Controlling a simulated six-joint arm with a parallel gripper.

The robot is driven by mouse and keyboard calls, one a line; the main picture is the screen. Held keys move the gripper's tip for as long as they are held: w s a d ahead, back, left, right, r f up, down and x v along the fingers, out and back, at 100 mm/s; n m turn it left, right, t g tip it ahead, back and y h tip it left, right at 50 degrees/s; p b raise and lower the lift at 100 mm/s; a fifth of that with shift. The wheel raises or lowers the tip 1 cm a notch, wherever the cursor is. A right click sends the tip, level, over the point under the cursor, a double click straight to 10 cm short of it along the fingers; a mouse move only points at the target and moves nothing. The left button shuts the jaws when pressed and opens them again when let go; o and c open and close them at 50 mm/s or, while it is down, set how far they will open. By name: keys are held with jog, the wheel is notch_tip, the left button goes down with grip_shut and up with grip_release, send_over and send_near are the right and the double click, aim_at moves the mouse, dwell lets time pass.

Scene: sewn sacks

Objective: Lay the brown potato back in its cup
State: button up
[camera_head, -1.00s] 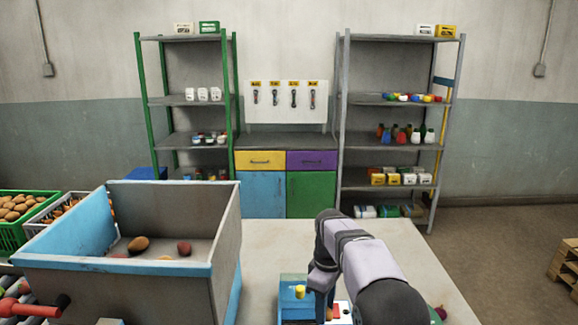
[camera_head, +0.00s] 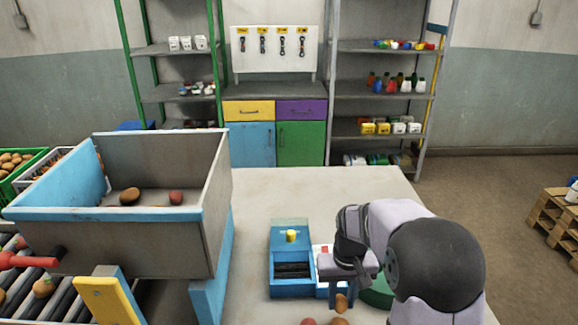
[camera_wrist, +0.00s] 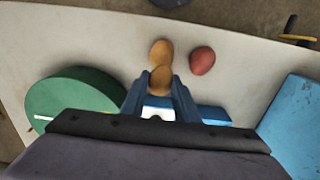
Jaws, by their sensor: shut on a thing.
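My gripper (camera_wrist: 160,84) is shut on a brown potato (camera_wrist: 161,80), which sits between the fingertips. The held potato also shows under my gripper in the head view (camera_head: 341,302). A second, tan-brown potato (camera_wrist: 161,50) lies just beyond it in the wrist view, and a reddish potato (camera_wrist: 202,60) lies to its right. Both are partly cut off at the bottom of the head view. I cannot make out a cup in either view. I cannot tell whether the held potato touches the table.
A blue box with a yellow knob (camera_head: 291,238) stands left of my gripper. A green round thing (camera_wrist: 72,94) lies left of it in the wrist view. A large grey and blue bin (camera_head: 150,240) with potatoes inside stands at the left. The far table (camera_head: 300,190) is clear.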

jog(key=shift+w+d+r+m, duration=0.1)
jog(key=shift+w+d+m, duration=0.05)
jog(key=shift+w+m, duration=0.35)
jog(key=shift+w+d+r+m, duration=0.15)
jog(key=shift+w+m, duration=0.1)
jog(key=shift+m, duration=0.35)
jog(key=w+d+r+m, duration=0.2)
jog(key=w+d+m, duration=0.3)
jog(key=m, duration=0.9)
jog(key=w+d+r+m, duration=0.2)
jog(key=w+d+m, duration=0.2)
jog(key=m, duration=1)
jog(key=w, duration=0.3)
jog(key=shift+w+d+b, duration=0.2)
jog(key=shift+d+b, duration=0.1)
jog(key=shift+d, duration=0.05)
jog(key=shift+f, duration=0.1)
jog(key=shift+f+p, duration=1.6)
jog(key=shift+f, duration=3.3)
jog(key=shift+f, duration=0.15)
